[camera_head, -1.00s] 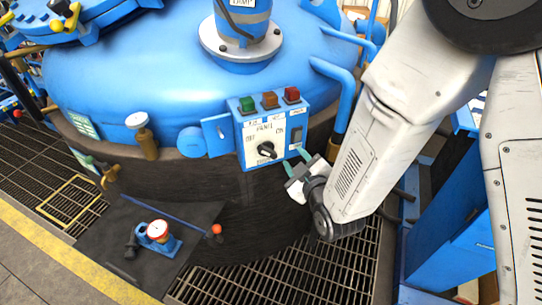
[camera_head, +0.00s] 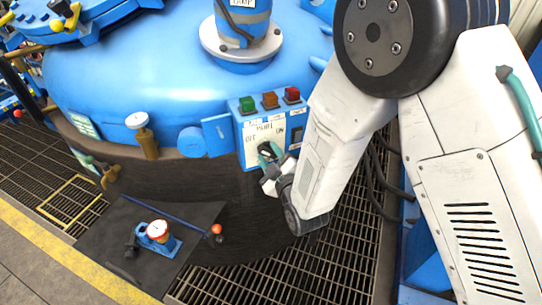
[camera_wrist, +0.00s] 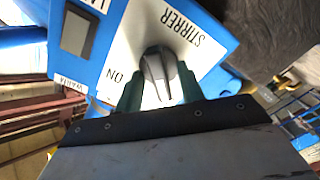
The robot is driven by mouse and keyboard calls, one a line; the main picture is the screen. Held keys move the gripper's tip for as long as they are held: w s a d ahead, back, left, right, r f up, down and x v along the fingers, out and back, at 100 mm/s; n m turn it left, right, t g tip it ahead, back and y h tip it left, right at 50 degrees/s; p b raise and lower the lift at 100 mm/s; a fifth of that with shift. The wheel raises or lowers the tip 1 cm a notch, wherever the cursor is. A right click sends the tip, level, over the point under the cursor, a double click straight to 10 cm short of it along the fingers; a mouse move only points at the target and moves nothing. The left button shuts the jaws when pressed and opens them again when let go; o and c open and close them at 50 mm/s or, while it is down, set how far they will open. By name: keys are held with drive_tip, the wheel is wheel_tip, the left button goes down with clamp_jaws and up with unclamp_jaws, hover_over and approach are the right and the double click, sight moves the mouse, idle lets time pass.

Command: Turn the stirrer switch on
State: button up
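The stirrer switch is a dark rotary knob (camera_wrist: 157,73) on a white label plate of the blue control box (camera_head: 223,135). In the wrist view the plate reads STIRRER, with ON beside the knob. The knob has a pale line along its ridge. My gripper (camera_head: 268,154) is at the knob in the head view and partly covers it. In the wrist view its two green fingers (camera_wrist: 160,93) stand on either side of the knob, very close to it. I cannot tell whether they press on it.
Green (camera_head: 247,104), orange (camera_head: 270,100) and red (camera_head: 292,95) buttons top the box. A grey rocker switch (camera_wrist: 76,31) sits beside the plate. A dark mat holds a small blue device with a gauge (camera_head: 158,231).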

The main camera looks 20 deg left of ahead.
clamp_jaws()
drive_tip(key=shift+m, duration=0.3)
drive_tip(key=m, duration=0.3)
drive_tip(key=shift+m, duration=0.3)
drive_tip(key=m, duration=0.4)
drive_tip(key=shift+w+d+r+m, duration=0.1)
drive_tip(key=shift+m, duration=0.2)
drive_tip(key=m, duration=0.4)
drive_tip(key=shift+m, duration=0.3)
drive_tip(key=m, duration=0.4)
drive_tip(key=shift+w+m, duration=0.1)
drive_tip(key=shift+m, duration=0.2)
